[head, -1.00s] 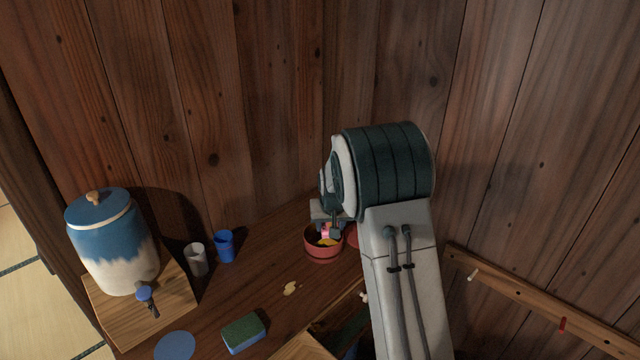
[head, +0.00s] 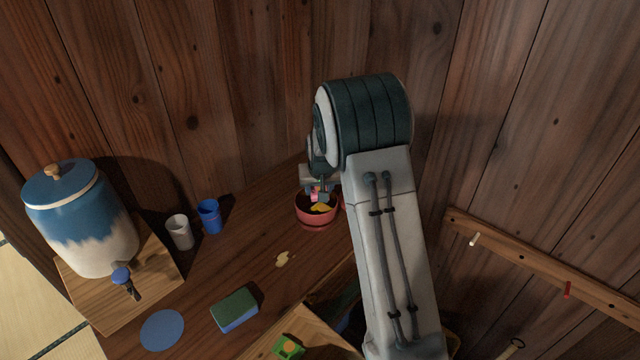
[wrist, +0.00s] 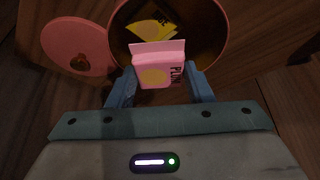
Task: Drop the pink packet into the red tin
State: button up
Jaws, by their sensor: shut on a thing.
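The pink packet (wrist: 160,67), with a yellow round mark and dark lettering, is held between the fingers of my gripper (wrist: 160,82), which is shut on it. The red tin (head: 316,222) stands open on the wooden shelf; its open mouth also shows in the wrist view (wrist: 222,32), just beyond and partly behind the packet. A yellow packet (wrist: 150,24) lies inside it. In the head view my gripper (head: 318,190) is over the tin, and the pink packet is mostly hidden there. Whether the packet touches the rim, I cannot tell.
A round red lid (wrist: 75,46) with a knob lies beside the tin. A white cup (head: 180,233), a blue cup (head: 209,216), a blue and white dispenser (head: 85,220), a sponge (head: 234,309) and a blue disc (head: 162,330) are to the left. Wooden walls stand close behind.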

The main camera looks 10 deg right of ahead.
jog(key=shift+f, duration=0.15)
jog(key=o, duration=1)
jog(key=b+v, duration=0.1)
jog(key=v, duration=1.2)
jog(key=shift+r, duration=0.4)
jog(key=shift+s, duration=0.1)
jog(key=shift+n+g, duration=0.3)
jog(key=shift+g, duration=0.6)
jog(key=s, duration=1)
jog(key=s+r, duration=0.1)
jog(key=s, duration=1.9)
jog(key=shift+s+d+r, duration=0.25)
jog(key=shift+s+d, duration=0.05)
jog(key=shift+s, duration=0.05)
